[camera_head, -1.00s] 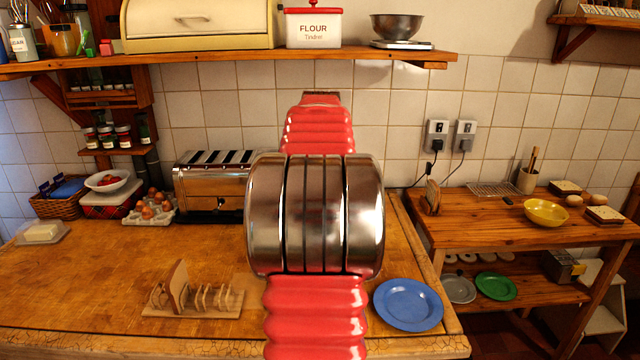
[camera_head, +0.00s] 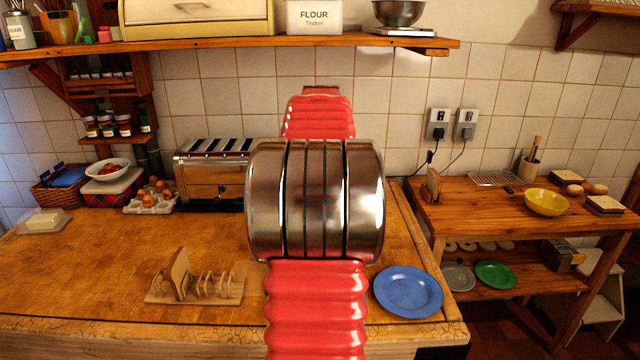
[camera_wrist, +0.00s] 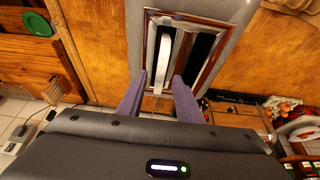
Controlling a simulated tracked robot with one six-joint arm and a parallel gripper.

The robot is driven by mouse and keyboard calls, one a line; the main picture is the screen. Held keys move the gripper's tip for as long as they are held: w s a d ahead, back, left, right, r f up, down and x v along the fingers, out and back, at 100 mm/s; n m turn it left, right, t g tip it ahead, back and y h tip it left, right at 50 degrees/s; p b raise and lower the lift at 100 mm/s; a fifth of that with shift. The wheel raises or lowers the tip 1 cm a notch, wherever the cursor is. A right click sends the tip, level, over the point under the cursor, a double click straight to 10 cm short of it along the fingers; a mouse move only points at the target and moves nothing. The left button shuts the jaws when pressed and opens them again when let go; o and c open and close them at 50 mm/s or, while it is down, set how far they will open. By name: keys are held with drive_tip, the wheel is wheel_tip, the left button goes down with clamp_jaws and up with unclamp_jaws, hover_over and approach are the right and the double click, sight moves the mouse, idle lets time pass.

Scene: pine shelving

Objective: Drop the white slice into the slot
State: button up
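My gripper (camera_wrist: 159,75) shows in the wrist view as two purple fingers, spread apart. The white slice (camera_wrist: 164,48) is seen edge-on between and beyond the fingertips, with gaps on both sides. It lines up with the left slot of a grey appliance (camera_wrist: 230,12) with a chrome-framed top opening. Dark slot space (camera_wrist: 200,50) shows to the right of the slice. I cannot tell how deep the slice sits. In the head view my red and chrome arm covers the middle, so the gripper, slice and appliance are hidden there.
A chrome toaster (camera_head: 215,192) stands against the tiled wall. A shelf (camera_head: 200,46) runs above.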

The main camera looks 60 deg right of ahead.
drive_tip(key=shift+r, duration=0.1)
drive_tip(key=v, duration=1.3)
drive_tip(key=shift+r, duration=0.3)
drive_tip(key=shift+a, duration=0.1)
idle(0.7)
